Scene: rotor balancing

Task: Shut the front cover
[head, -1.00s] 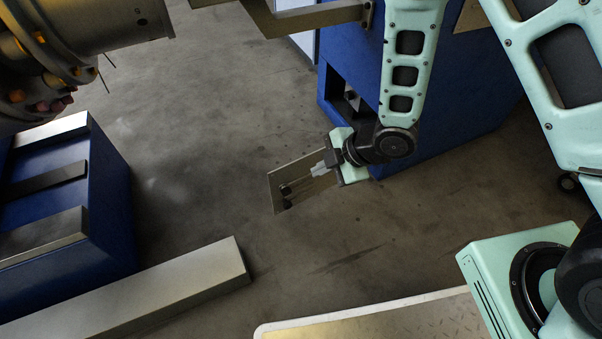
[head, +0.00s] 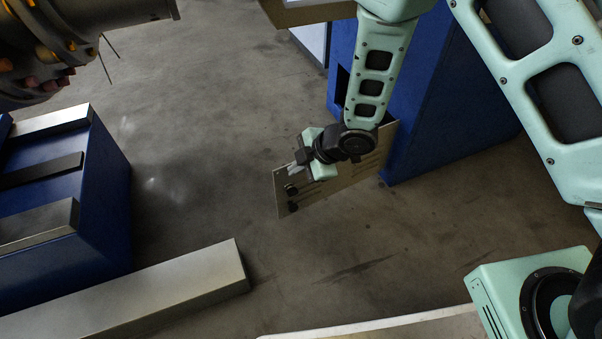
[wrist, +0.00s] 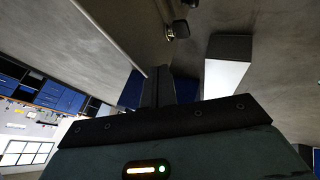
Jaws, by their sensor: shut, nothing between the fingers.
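The front cover (head: 345,185) is a flat beige panel with two dark knobs near its free left edge. In the head view it stands out from the blue cabinet (head: 425,110), swung open, with its right end at the cabinet's front. My gripper (head: 294,170) is shut and empty, at the upper part of the cover near the free edge. My wrist hides part of the cover's upper edge. The wrist view shows the shut fingers (wrist: 158,78) beside the panel (wrist: 128,32) and a knob. I cannot tell whether they touch it.
A blue block with metal bars (head: 100,190) stands at the left. A long pale beam (head: 170,290) lies on the floor below it. Dark machinery (head: 60,40) overhangs the upper left. Bare floor lies between the block and the cover.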

